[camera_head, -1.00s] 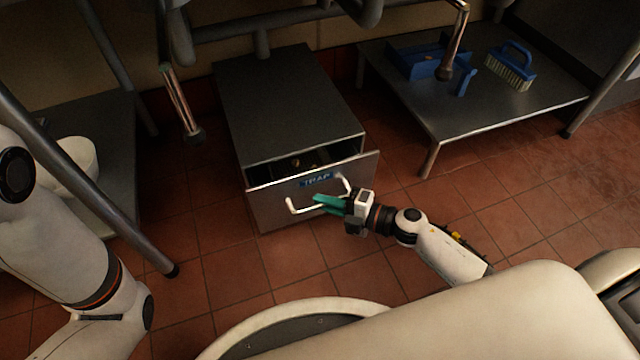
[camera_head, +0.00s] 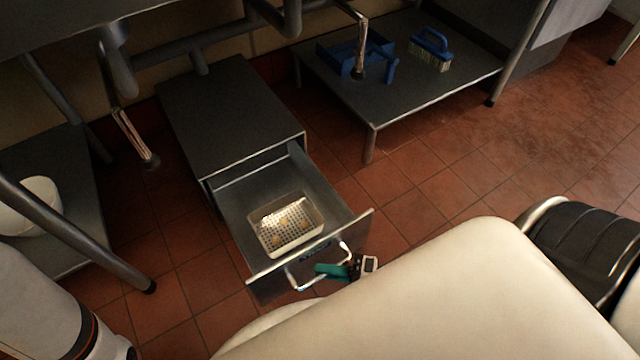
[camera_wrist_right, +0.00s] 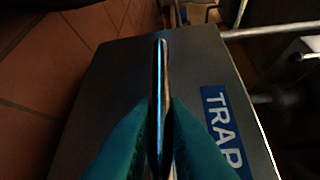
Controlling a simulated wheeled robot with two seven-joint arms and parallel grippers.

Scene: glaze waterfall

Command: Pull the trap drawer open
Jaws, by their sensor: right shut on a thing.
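The trap drawer (camera_head: 235,210) is a grey metal drawer pulled well out of its low cabinet (camera_head: 232,105). A perforated white basket (camera_head: 286,226) with a few small yellowish bits sits inside it. The drawer's bar handle (camera_head: 296,281) is on its front, and the blue TRAP label shows in the right wrist view (camera_wrist_right: 225,130). My right gripper (camera_head: 326,270), with green fingers, is shut on the handle; in the right wrist view the bar runs between the two fingers (camera_wrist_right: 160,125). My left gripper is not in view; only part of my left arm shows at lower left.
A low metal shelf (camera_head: 420,95) at the back right holds a blue caddy (camera_head: 340,55) and a blue brush (camera_head: 430,45). A white tub (camera_head: 30,205) stands on a shelf at left. Table legs and pipes stand around. Tiled floor is clear to the right of the drawer.

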